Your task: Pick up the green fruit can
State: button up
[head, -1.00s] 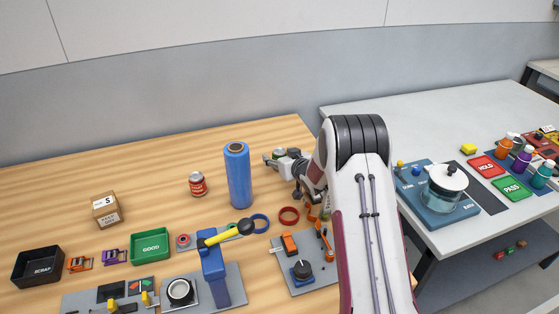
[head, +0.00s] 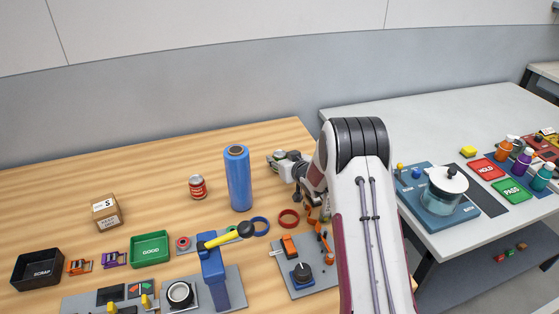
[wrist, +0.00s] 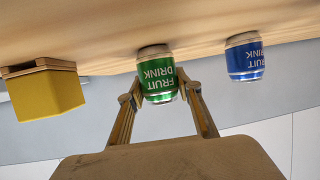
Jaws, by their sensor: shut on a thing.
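The green fruit can (wrist: 158,77) shows upside down in the wrist view, between the two fingers of my gripper (wrist: 158,94). The fingers are shut on its sides. Its base appears at the wooden table top (wrist: 100,30); I cannot tell whether it still touches. In the head view my arm hides the green can, and the fingers are mostly hidden too.
In the wrist view a blue fruit can (wrist: 245,57) stands to the right and a yellow block (wrist: 46,94) to the left. In the head view a blue cylinder (head: 238,178) and a red can (head: 197,187) stand left of my arm.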

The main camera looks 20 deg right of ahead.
aim_at(279, 153)
jog(key=shift+r, duration=5)
jog(key=shift+r, duration=0.1)
